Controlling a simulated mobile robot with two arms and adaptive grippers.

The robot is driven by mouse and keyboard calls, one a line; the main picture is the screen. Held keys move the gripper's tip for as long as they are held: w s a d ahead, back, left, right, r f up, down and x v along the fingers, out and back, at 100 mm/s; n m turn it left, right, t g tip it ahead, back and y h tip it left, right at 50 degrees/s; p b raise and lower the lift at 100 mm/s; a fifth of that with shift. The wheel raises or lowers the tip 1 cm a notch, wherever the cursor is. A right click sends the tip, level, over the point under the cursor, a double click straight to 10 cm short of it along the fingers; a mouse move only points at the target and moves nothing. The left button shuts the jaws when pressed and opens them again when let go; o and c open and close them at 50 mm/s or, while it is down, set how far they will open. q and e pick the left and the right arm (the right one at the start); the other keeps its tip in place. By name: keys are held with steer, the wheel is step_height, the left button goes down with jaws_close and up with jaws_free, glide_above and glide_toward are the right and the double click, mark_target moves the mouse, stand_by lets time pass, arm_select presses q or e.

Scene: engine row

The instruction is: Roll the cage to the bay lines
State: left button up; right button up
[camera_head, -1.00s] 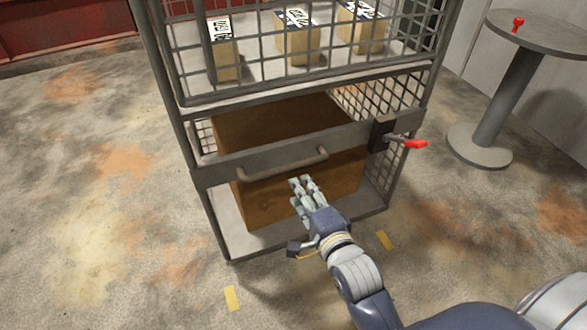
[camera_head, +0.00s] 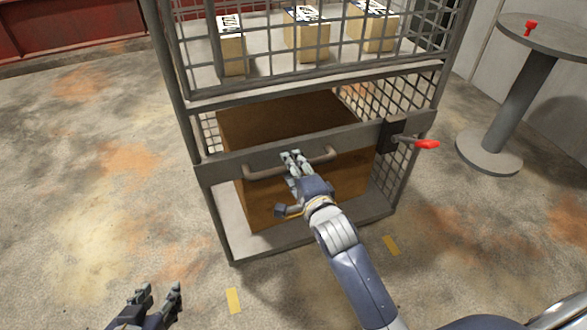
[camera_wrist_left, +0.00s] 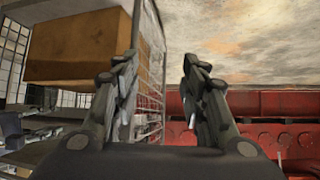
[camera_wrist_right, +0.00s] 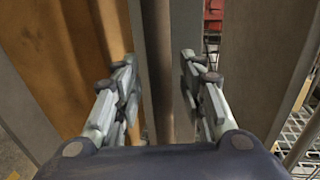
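The grey mesh cage (camera_head: 190,115) stands upright ahead of me, with a horizontal push handle (camera_head: 264,172) on its front crossbar. My right gripper (camera_head: 291,158) is at the middle of the handle. In the right wrist view the handle bar (camera_wrist_right: 160,70) runs between its two spread fingers, which look apart from it. My left gripper (camera_head: 158,290) is low at the bottom left, open and empty, away from the cage. Two short yellow floor marks, a left one (camera_head: 233,300) and a right one (camera_head: 391,245), lie in front of the cage. The cage's wheels are hidden.
The cage carries a large brown box (camera_head: 260,205) below and small labelled boxes (camera_head: 305,40) above. A red-tipped lever (camera_head: 427,144) sticks out at its right. A round table (camera_head: 560,37) with a red object (camera_head: 530,27) stands right. The floor at left is clear.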

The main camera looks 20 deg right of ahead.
mark_target(283, 174)
arm_select(q)
steer(key=shift+w+r, duration=0.2)
arm_select(e)
steer(key=shift+w, duration=0.2)
jaws_close()
steer(key=shift+a+f+p, duration=0.1)
steer(key=shift+a+p, duration=0.5)
steer(key=shift+a, duration=0.9)
steer(key=shift+c, duration=1)
jaws_free()
steer(key=shift+d, duration=0.15)
arm_select(q)
steer(key=s+a+f+g, duration=0.1)
steer(key=s+f+g, duration=0.2)
steer(key=s, duration=0.2)
steer(key=shift+s+a+f+y, duration=0.15)
steer(key=shift+a+f+y, duration=0.05)
steer(key=shift+a+y, duration=0.2)
arm_select(e)
steer(key=shift+o, duration=1)
steer(key=shift+d, duration=0.2)
steer(key=shift+s, duration=0.15)
